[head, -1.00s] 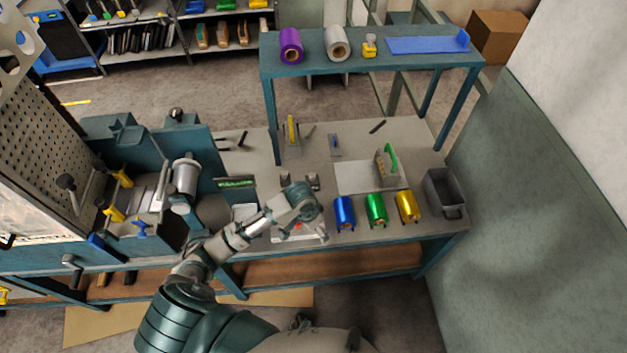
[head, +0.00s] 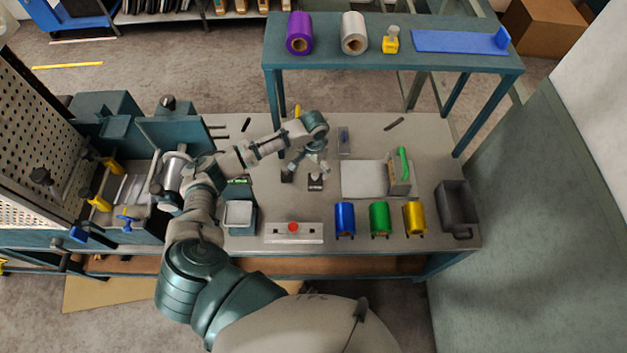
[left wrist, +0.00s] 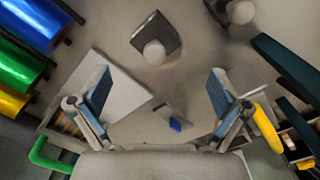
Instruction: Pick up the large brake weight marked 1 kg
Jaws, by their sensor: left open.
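Two small dark weights with pale knobs stand on the workbench (head: 262,190). The right one (head: 315,184) looks larger; it shows in the left wrist view as a dark square block (left wrist: 160,22) with a round knob. The other weight (head: 287,177) is to its left, partly cut off at the top of the wrist view (left wrist: 235,12). I cannot read the 1 kg mark on either. My left gripper (head: 309,163) is open and empty above the bench, just behind the right weight; its spread fingers (left wrist: 157,92) show in the wrist view. My right gripper is out of view.
Blue (head: 345,219), green (head: 380,218) and yellow (head: 414,217) foil rolls stand at the front right. A red-button box (head: 275,233) and a scale (head: 238,214) are in front. A grey bin (head: 457,207) is at the right; a raised shelf (head: 390,62) spans the back.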

